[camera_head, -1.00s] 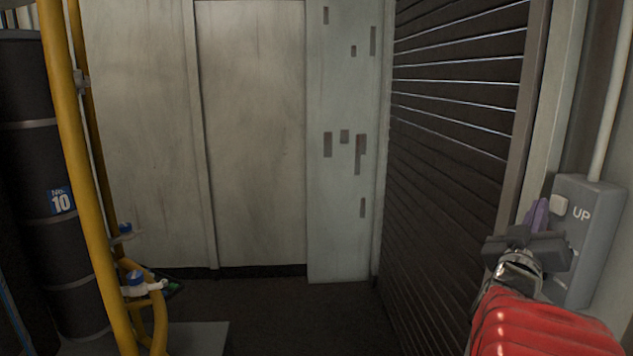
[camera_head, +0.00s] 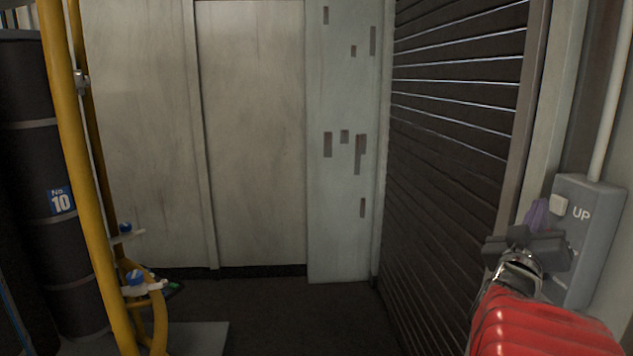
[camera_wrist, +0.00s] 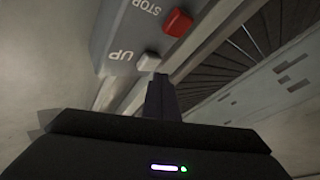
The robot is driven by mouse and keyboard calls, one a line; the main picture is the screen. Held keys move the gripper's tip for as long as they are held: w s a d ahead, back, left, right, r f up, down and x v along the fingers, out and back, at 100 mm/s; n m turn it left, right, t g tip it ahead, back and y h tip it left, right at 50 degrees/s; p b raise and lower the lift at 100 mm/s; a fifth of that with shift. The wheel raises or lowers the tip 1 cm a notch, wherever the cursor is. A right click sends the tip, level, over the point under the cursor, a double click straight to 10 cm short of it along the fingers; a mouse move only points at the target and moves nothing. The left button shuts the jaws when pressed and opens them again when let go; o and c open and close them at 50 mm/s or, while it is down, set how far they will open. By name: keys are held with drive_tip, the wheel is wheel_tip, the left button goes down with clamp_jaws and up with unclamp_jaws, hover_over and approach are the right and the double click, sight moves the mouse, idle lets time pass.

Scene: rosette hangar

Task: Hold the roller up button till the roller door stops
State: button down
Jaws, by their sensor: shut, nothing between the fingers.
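The grey control box on the right wall carries a pale UP button (camera_head: 559,204), with the word UP beside it. In the wrist view the UP button (camera_wrist: 149,62) is white, with a red STOP button (camera_wrist: 178,23) above it. My gripper (camera_head: 538,212) is shut and empty, its dark fingertips right at the UP button. The fingertips also show in the wrist view (camera_wrist: 160,80), just below the button; I cannot tell whether they press it. The dark slatted roller door (camera_head: 450,130) fills the visible opening left of the box; its bottom edge is not clearly seen.
A pale conduit (camera_head: 610,90) rises from the control box. At the left stand a yellow tubular frame (camera_head: 72,150) and a dark drum labelled No. 10 (camera_head: 25,170). Pale wall panels (camera_head: 255,130) close the back. The dark floor between is clear.

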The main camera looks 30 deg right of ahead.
drive_tip(key=shift+s+d, duration=0.1)
drive_tip(key=shift+d, duration=0.05)
drive_tip(key=shift+s+d, duration=0.1)
drive_tip(key=shift+d, duration=0.15)
